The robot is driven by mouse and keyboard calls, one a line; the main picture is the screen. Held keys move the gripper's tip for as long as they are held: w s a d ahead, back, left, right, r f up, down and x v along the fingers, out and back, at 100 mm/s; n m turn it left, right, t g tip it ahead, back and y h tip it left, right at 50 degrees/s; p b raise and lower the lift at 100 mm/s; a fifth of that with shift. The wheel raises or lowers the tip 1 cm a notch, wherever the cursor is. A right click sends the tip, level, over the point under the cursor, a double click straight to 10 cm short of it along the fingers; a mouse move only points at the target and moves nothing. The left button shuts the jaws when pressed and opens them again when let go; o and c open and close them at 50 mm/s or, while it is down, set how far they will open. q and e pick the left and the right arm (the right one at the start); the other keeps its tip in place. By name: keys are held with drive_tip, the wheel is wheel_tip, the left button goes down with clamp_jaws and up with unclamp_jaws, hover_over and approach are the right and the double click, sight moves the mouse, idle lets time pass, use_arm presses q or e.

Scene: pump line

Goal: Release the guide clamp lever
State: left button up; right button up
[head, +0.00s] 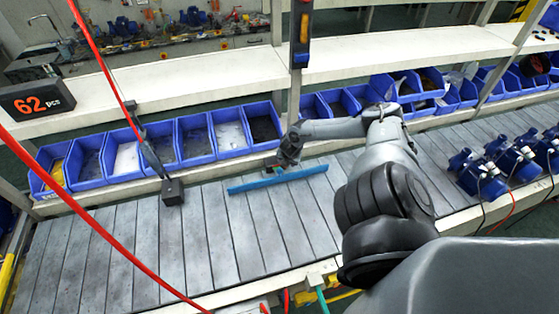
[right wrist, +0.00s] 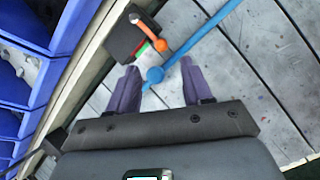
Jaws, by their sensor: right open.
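The guide clamp is a dark block (right wrist: 132,38) with an orange lever (right wrist: 150,30) and a small green and red mark, at the top of the right wrist view. The rail (head: 300,174) also lies across the slatted conveyor in the head view. The lever is just beyond the fingertips. In the head view my right gripper (head: 283,160) largely hides the clamp. My left gripper is not in view.
Blue bins (head: 195,142) line the back of the conveyor (head: 150,245). A black box on a post (head: 172,191) stands to the left of the rail. Blue pumps (head: 510,160) stand at the right. Red cables hang at the left.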

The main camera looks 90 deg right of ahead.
drive_tip(key=shift+p+v, duration=0.4)
drive_tip(key=shift+v, duration=1.1)
